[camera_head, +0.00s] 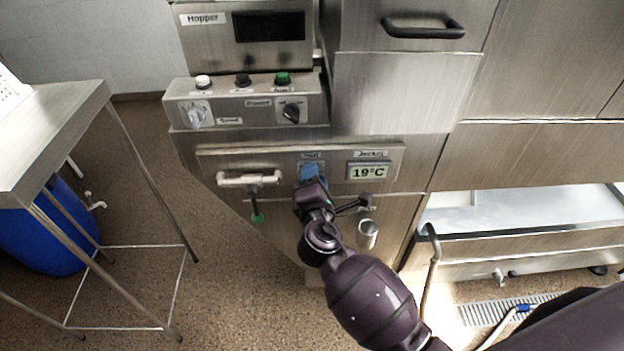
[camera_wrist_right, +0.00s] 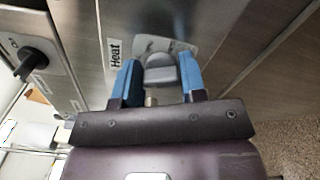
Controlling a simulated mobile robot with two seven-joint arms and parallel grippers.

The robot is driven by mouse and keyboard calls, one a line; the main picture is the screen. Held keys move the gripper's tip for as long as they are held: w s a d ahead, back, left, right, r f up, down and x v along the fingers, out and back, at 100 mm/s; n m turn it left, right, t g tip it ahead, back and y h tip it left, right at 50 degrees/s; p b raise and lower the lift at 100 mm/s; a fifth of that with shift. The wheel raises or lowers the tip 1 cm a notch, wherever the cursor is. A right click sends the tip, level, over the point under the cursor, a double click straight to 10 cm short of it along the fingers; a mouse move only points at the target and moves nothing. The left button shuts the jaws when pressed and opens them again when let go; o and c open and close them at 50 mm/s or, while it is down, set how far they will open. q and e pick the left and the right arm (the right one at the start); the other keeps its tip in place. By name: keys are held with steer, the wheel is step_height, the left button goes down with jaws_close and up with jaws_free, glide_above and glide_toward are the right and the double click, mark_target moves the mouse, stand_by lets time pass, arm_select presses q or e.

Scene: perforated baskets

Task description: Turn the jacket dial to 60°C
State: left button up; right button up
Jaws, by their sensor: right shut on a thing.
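The jacket dial (camera_wrist_right: 161,70) is a grey knob on a light plate next to a "Heat" label in the right wrist view. In the head view my gripper mostly hides it. My right gripper (camera_head: 309,173) is at the dial, with its two blue fingers (camera_wrist_right: 158,80) on either side of the knob, shut on it. The jacket display (camera_head: 368,172), right of the gripper under a "Jacket" label, reads 19°C. The dial's scale cannot be read. My left gripper is not in view.
Above is a control box (camera_head: 245,101) with several buttons and two selector knobs. Left of the dial is a pale horizontal handle (camera_head: 248,179) with a green-tipped lever below. A small metal cup-like outlet (camera_head: 367,234) is below the display. A steel table (camera_head: 60,120) stands at left.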

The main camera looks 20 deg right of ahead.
steer(key=shift+f+m+b, duration=0.3)
steer(key=shift+m+b, duration=0.1)
steer(key=shift+m, duration=0.4)
steer(key=shift+m+b, duration=0.45)
steer(key=shift+m, duration=0.55)
steer(key=shift+r+m, duration=0.1)
steer(key=shift+m, duration=0.4)
steer(key=shift+b, duration=0.3)
steer(key=o, duration=0.9)
steer(key=shift+r, duration=0.1)
